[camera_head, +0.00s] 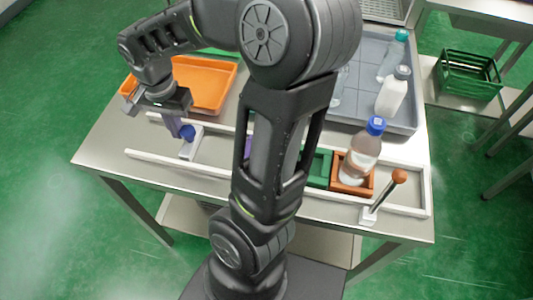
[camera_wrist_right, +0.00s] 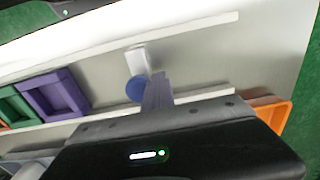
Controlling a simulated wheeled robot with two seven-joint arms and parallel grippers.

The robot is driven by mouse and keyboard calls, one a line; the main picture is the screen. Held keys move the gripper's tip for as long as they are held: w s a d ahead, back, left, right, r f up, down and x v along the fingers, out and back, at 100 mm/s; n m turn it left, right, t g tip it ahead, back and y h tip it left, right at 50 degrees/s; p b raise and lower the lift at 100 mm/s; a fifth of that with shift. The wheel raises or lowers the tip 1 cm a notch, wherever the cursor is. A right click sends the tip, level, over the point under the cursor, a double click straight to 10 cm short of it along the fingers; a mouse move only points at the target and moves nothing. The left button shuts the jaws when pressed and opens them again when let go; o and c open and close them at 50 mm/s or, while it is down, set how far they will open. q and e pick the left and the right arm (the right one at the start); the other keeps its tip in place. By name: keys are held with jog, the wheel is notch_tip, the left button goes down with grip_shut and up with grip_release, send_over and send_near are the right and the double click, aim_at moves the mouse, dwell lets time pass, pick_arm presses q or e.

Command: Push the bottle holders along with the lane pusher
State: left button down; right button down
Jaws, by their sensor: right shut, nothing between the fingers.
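The lane pusher, a white block with a blue knob (camera_head: 188,131), stands at the left end of the railed lane. It also shows in the right wrist view (camera_wrist_right: 138,60). My right gripper (camera_head: 175,128) is shut and empty, its fingers pointing down right beside the blue knob. I cannot tell whether they touch it. Farther right in the lane are a purple holder (camera_wrist_right: 54,95), a green holder (camera_head: 318,168) and a brown-orange holder (camera_head: 337,184) with a blue-capped bottle (camera_head: 364,155) standing in it. My arm hides the middle of the lane. My left gripper is out of view.
White rails (camera_head: 165,164) border the lane. A lever with an orange knob (camera_head: 398,177) stands at its right end. Behind are an orange tray (camera_head: 215,85) and a grey tray (camera_head: 405,122) holding bottles (camera_head: 391,96). Lane floor between pusher and purple holder looks clear.

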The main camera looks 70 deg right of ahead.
jog(key=shift+s+d, duration=0.15)
jog(key=shift+s, duration=1.55)
jog(key=shift+s+d, duration=0.15)
jog(key=shift+s, duration=1.55)
jog(key=shift+s+d+p, duration=0.2)
jog(key=shift+s+p, duration=0.15)
jog(key=shift+s, duration=2.1)
jog(key=shift+s+d+p, duration=0.2)
jog(key=shift+s+p, duration=0.2)
jog(key=shift+s, duration=2)
jog(key=shift+s+d+p, duration=0.2)
jog(key=shift+s+p, duration=0.15)
jog(key=shift+s, duration=2.1)
jog(key=shift+s+d, duration=0.1)
jog(key=shift+s, duration=0.8)
notch_tip(320, 180, up, 8)
jog(key=w+p, duration=0.2)
jog(key=p, duration=0.4)
jog(key=shift+p, duration=0.4)
